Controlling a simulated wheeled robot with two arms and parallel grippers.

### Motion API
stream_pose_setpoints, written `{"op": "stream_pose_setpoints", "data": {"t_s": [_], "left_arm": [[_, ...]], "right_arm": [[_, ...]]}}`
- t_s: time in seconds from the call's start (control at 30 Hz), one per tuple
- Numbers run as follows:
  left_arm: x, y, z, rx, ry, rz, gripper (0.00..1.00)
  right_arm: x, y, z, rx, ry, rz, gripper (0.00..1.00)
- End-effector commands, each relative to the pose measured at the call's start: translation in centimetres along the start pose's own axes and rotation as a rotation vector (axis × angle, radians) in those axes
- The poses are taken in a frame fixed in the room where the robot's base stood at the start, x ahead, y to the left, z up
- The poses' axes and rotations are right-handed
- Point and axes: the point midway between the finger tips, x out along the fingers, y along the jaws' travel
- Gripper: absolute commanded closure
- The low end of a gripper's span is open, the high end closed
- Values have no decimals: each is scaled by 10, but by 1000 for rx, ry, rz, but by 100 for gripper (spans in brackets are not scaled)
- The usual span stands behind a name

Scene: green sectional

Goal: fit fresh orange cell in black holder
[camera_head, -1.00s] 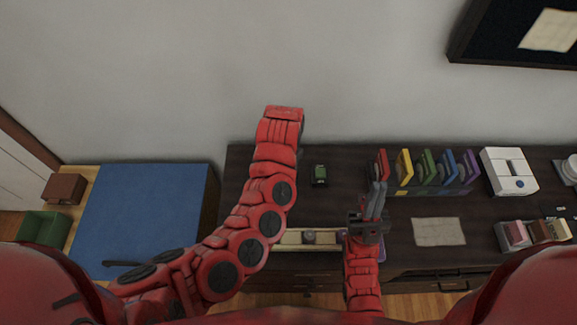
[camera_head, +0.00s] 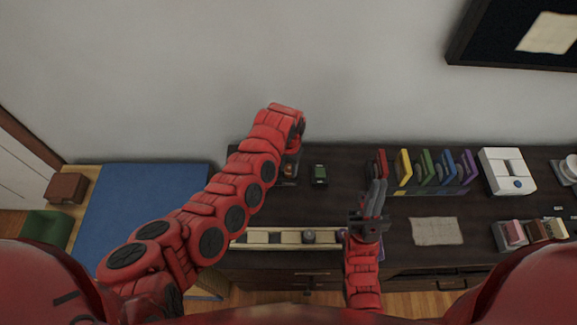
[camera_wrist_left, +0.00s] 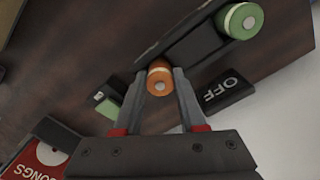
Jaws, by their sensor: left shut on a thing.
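My left gripper (camera_wrist_left: 160,95) is shut on an orange cell (camera_wrist_left: 160,78) with a pale band and silver end, held between the fingertips. The cell overlaps the edge of the black holder (camera_wrist_left: 188,40) in the left wrist view; I cannot tell whether it is seated there. A green cell (camera_wrist_left: 240,20) is at the holder's other end. In the head view my left gripper (camera_head: 296,150) is over the back of the dark desk, mostly hidden by its own arm. My right gripper (camera_head: 376,185) is raised over the desk, its narrow fingers close together; its opening is unclear.
A black OFF block (camera_wrist_left: 227,90) lies close beside the holder. A small green-topped device (camera_head: 319,174) stands to the right of my left gripper. Coloured upright cases (camera_head: 425,170) stand farther right. A pale tray (camera_head: 270,236) lies along the front edge.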

Motion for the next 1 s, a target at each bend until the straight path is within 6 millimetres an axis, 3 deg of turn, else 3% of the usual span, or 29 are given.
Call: {"op": "stream_pose_setpoints", "data": {"t_s": [0.13,0.17,0.33,0.73,1.0], "left_arm": [[3,0,0,0,1,-1,100],[3,0,0,0,1,-1,58],[2,-1,0,0,1,-1,30],[-5,0,-1,0,4,-2,30],[-49,-1,-2,-4,9,-1,30]], "right_arm": [[-2,0,0,0,0,0,100],[-2,0,0,0,0,0,100],[-2,0,0,0,0,0,100],[-2,0,0,0,0,0,100],[-15,-1,2,0,0,0,100]]}}
